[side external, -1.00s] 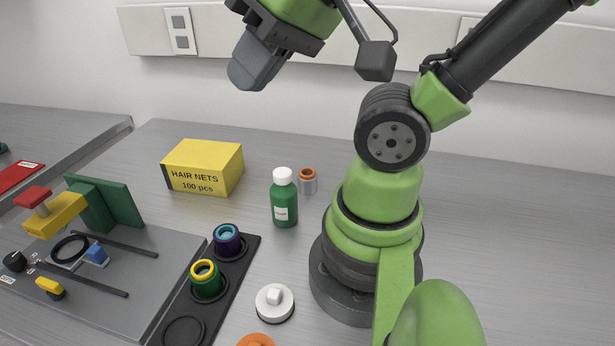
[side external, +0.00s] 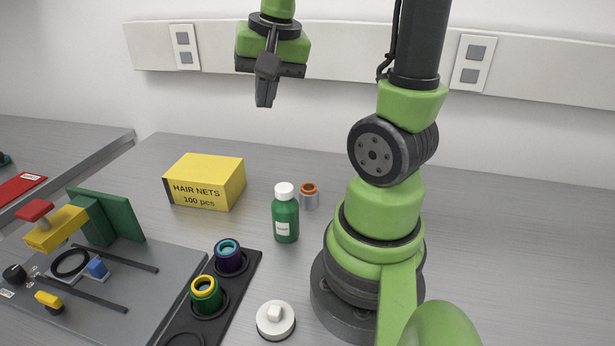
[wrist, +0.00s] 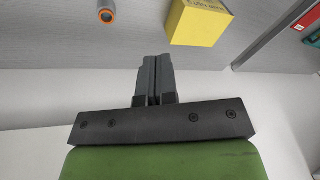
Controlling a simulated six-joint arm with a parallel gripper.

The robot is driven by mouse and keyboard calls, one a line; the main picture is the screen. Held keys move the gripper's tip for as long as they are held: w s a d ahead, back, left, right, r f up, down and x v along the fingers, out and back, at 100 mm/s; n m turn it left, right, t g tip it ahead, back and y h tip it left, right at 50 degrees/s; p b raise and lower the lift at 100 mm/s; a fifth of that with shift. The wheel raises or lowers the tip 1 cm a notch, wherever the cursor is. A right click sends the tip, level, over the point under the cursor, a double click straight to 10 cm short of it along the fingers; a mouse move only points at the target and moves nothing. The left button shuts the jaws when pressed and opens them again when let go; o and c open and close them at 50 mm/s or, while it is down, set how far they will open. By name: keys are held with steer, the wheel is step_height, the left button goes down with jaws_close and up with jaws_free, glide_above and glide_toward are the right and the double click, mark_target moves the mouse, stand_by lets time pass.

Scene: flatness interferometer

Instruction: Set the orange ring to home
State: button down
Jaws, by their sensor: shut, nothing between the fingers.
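The orange ring (side external: 309,188) tops a small grey cylinder standing upright on the bench, right of and behind the green bottle. It also shows at the upper left of the wrist view (wrist: 106,15). My gripper (side external: 264,103) is shut and empty, high above the bench near the back wall, well clear of the ring. Its closed fingers (wrist: 158,58) show in the wrist view. A dark rack (side external: 237,280) holds a purple piece with a cyan ring (side external: 228,252) and a green piece with a yellow ring (side external: 205,292). A circular place at its front is partly cut off.
A yellow hair-nets box (side external: 205,182), green bottle (side external: 286,217) with white cap, and white knobbed disc (side external: 275,320) stand on the bench. The grey instrument plate (side external: 110,295) with a yellow-red clamp fills the left. Bench behind the bottle is mostly clear.

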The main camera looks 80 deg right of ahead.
mark_target(307, 186)
steer(key=s+d+f+m+g+y, duration=0.1)
steer(key=s+d+f+m+g, duration=0.1)
steer(key=s+d+f+m, duration=0.2)
steer(key=d+f+m, duration=0.1)
steer(key=d+f, duration=0.2)
steer(key=d, duration=0.2)
steer(key=shift+d+m+g, duration=0.3)
steer(key=shift+d+g, duration=0.05)
steer(key=shift+g, duration=0.05)
steer(key=shift+s+f, duration=0.1)
step_height(307, 186, down, 14)
